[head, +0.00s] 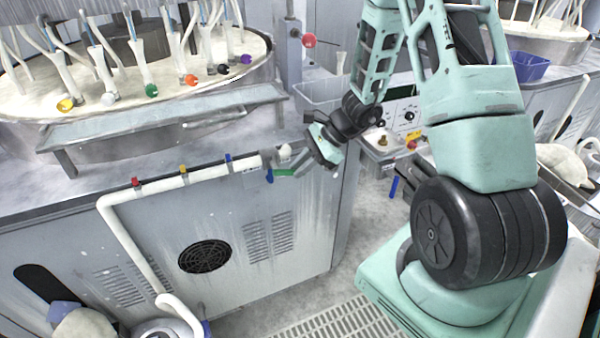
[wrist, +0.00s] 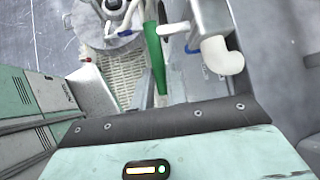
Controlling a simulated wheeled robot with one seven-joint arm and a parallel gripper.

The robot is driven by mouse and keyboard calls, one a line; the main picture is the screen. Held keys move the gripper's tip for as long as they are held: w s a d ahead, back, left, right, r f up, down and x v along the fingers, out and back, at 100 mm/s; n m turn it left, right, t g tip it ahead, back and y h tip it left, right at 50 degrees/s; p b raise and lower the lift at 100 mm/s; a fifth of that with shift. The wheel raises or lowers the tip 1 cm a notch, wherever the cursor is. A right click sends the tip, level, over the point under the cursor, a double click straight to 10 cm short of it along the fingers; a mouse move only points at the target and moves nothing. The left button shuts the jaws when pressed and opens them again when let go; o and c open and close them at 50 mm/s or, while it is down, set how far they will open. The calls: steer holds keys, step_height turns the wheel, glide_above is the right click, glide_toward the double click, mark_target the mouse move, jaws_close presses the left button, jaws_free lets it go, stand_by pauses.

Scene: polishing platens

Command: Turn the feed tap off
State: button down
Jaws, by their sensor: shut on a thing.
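The feed tap sits at the right end of the white pipe (head: 172,183) on the bench front. Its green lever (head: 284,172) reaches right from the tap toward my gripper (head: 311,164). In the wrist view, the green lever (wrist: 155,55) runs down the picture toward my gripper (wrist: 158,92). My gripper is shut on the lever's outer end; the fingertips are partly hidden in both views. A white elbow (wrist: 222,55) and a blue part (wrist: 194,48) are right of the lever in the wrist view. The tap's inner valve position cannot be seen.
A polishing platen (head: 200,95) with several coloured-tipped tubes stands on the bench (head: 60,207) at left. A red knob (head: 309,40) on a post is above. A grey bin (head: 318,95) and a control panel (head: 405,115) are behind my gripper. Floor grating (head: 335,322) lies in front.

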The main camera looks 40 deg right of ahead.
step_height(320, 180, down, 3)
steer(key=t+y+b, duration=0.1)
steer(key=y+b, duration=0.2)
steer(key=b, duration=0.1)
steer(key=shift+r+y, duration=0.15)
steer(key=shift+y, duration=0.15)
steer(key=shift+w+a+f+m+t+y+b, duration=0.15)
steer(key=shift+a+f+m+t+y+b, duration=0.2)
steer(key=shift+a+f+t+y+b, duration=0.85)
steer(key=shift+w+d+r+m+t+y+b, duration=0.15)
steer(key=shift+m+t+y+b, duration=0.25)
steer(key=shift+y+b, duration=1)
steer(key=shift+w+a+f+m+t+y+b, duration=0.3)
steer(key=shift+a+f+t+y+b, duration=0.35)
steer(key=shift+y, duration=1.35)
steer(key=shift+s, duration=0.1)
steer(key=c, duration=1.4)
jaws_free()
steer(key=b+v, duration=0.1)
steer(key=v, duration=0.6)
steer(key=shift+s+d+f, duration=0.15)
steer(key=shift+d+f, duration=0.05)
